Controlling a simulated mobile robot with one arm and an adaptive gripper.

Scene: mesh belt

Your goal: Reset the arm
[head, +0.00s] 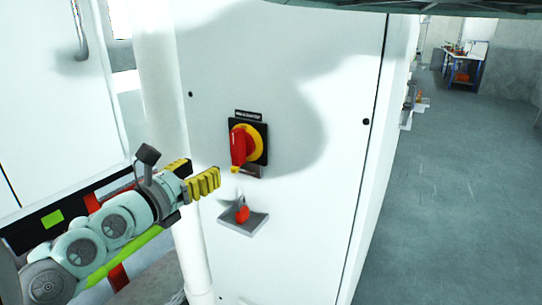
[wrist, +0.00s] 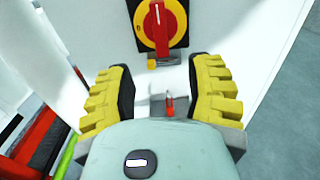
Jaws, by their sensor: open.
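My gripper (head: 192,174) has yellow ribbed fingers and is at the left of the head view, in front of the white cabinet (head: 290,75). In the wrist view my gripper (wrist: 166,92) is open, with its fingers wide apart and nothing between them. My arm reaches in from the lower left. A red rotary switch (head: 241,145) on a yellow and black plate is on the cabinet front, to the right of my gripper. In the wrist view the switch (wrist: 158,25) is beyond the fingertips, its red handle upright. My gripper appears apart from it.
A small grey shelf (head: 232,223) holding a red object (head: 242,213) is below the switch. A white vertical pipe (head: 160,80) runs left of the cabinet, close behind my arm. Open grey floor (head: 460,200) lies right, with a workbench (head: 464,62) far back.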

